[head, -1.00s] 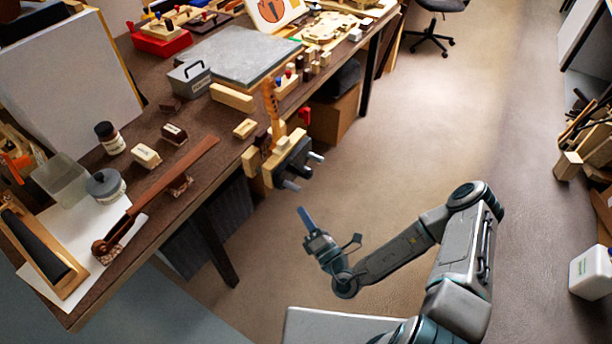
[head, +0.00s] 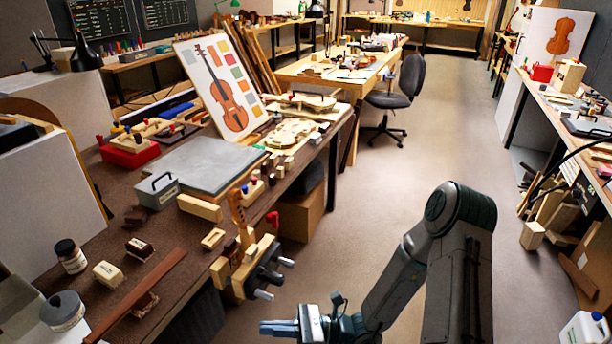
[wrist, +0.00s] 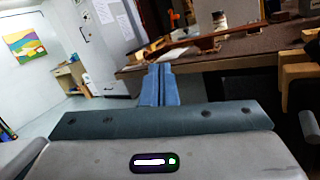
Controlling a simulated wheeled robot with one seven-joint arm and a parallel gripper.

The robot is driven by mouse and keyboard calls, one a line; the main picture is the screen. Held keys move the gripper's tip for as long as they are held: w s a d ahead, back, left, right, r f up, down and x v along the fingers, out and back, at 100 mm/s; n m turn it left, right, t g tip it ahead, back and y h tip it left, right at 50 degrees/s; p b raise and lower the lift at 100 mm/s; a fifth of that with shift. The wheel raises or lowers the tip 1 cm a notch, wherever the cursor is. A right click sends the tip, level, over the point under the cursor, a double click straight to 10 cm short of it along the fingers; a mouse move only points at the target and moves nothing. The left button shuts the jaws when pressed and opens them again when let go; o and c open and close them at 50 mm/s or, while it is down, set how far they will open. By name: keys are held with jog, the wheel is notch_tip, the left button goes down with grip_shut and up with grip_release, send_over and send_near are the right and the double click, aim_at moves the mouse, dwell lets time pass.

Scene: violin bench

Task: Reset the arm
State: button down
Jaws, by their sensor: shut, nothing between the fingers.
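My gripper (head: 278,328) is at the bottom of the head view, beside and below the near bench's front edge. It is shut and empty, and its blue fingers point left in that view. In the wrist view my gripper's two blue fingertips (wrist: 159,84) lie together, with the bench edge beyond them. My arm rises on the right and bends down to the gripper over the floor.
The wooden bench (head: 178,295) on the left holds a grey slab (head: 208,165), jars and small blocks. A clamp (head: 262,272) juts from its edge just above my gripper. An office chair (head: 400,90) stands farther back. The aisle floor (head: 375,190) is clear.

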jog(key=s+d+r+n+t+h+p, duration=0.1)
jog(key=s+d+r+n+t+h, duration=0.1)
jog(key=d+r+n+h, duration=0.8)
jog(key=s+d+r+n+t+h+p, duration=0.1)
jog(key=s+d+r+n+h, duration=0.3)
jog(key=d+r+n+h, duration=0.5)
jog(key=shift+s+d+r+n+t+h, duration=0.35)
jog(key=shift+d+t+h, duration=0.2)
jog(key=shift+d, duration=0.9)
